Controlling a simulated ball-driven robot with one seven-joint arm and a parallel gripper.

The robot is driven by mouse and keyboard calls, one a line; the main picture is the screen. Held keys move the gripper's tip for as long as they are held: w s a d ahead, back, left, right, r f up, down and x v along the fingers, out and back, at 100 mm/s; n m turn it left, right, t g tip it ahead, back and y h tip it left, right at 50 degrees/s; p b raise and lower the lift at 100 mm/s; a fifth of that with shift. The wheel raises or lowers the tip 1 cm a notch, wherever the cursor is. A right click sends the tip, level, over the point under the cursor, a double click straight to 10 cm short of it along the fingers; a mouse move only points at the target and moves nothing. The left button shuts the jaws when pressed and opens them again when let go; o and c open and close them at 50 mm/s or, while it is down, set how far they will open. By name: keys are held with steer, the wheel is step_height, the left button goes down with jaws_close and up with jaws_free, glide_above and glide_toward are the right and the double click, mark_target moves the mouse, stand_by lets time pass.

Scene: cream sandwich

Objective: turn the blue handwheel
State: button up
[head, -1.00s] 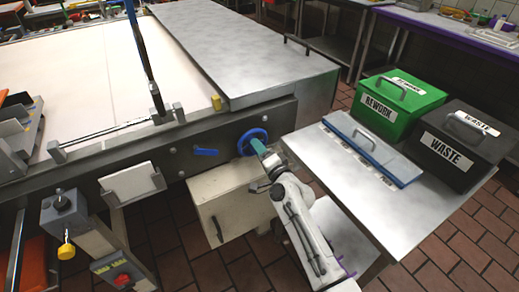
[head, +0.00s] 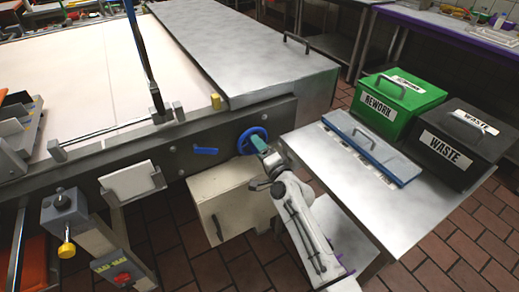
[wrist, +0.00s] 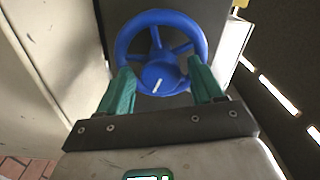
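The blue handwheel (head: 252,140) is mounted on the dark side rail of the conveyor, right of a blue lever. In the wrist view the handwheel (wrist: 160,52) shows its spokes and a hub with a white mark. My gripper (head: 259,144) reaches up to it from the lower right. In the wrist view the two green fingers of my gripper (wrist: 161,82) are apart, one on each side of the hub at the lower rim. The fingertips overlap the rim in the picture; I cannot tell whether they touch it.
The blue lever (head: 205,151) sits left of the wheel. A cream box (head: 222,204) hangs below. A steel side table (head: 340,180) holds a blue-edged lidded tray (head: 372,150), a green REWORK bin (head: 400,108) and a black WASTE bin (head: 465,143) at right.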

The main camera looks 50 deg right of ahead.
steer(key=v, duration=1)
steer(key=shift+s+a, duration=0.15)
steer(key=shift+s, duration=0.2)
stand_by(1.0)
steer(key=s+a+f+n+g+y+p, duration=0.1)
steer(key=s+a+f+n+g+y, duration=0.2)
steer(key=a+n, duration=0.25)
steer(key=s+a+f+n+g+y, duration=0.25)
steer(key=a+n+y, duration=0.2)
steer(key=a, duration=0.25)
steer(key=s+a+n+g+h+p, duration=0.1)
steer(key=s+n+g, duration=0.7)
steer(key=s, duration=1.1)
steer(key=a+g+h, duration=0.1)
steer(key=g, duration=0.2)
steer(key=shift+h, duration=0.35)
steer(key=shift+a+f, duration=0.1)
